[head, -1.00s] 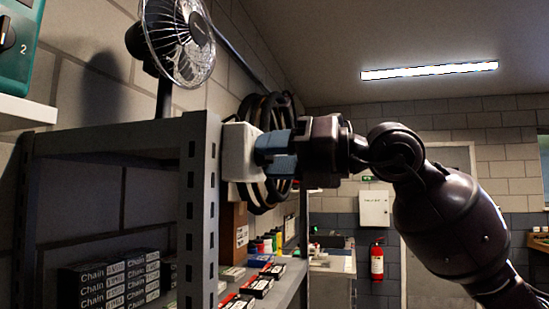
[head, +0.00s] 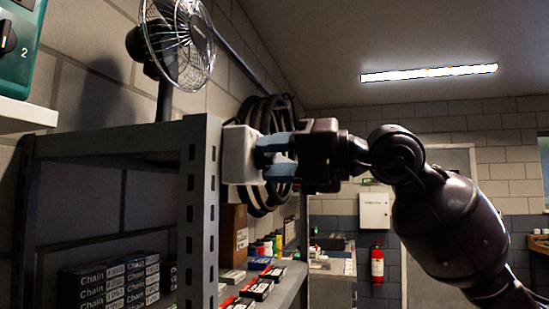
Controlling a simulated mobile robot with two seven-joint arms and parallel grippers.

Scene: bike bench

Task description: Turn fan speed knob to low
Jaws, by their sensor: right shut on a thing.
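A white control box (head: 238,157) is fixed at the end of the grey shelf post. My right gripper (head: 272,158) comes in from the right, with its pale blue fingers at the box's right face. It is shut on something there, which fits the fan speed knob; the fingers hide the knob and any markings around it. The desk fan (head: 178,42), with a wire cage and dark stand, stands on top of the shelf. My left gripper is not in view.
Coiled black tyres (head: 262,115) hang on the wall close behind my gripper. A teal device (head: 15,50) with a black knob sits at upper left. A red fire extinguisher (head: 377,262) hangs at the back.

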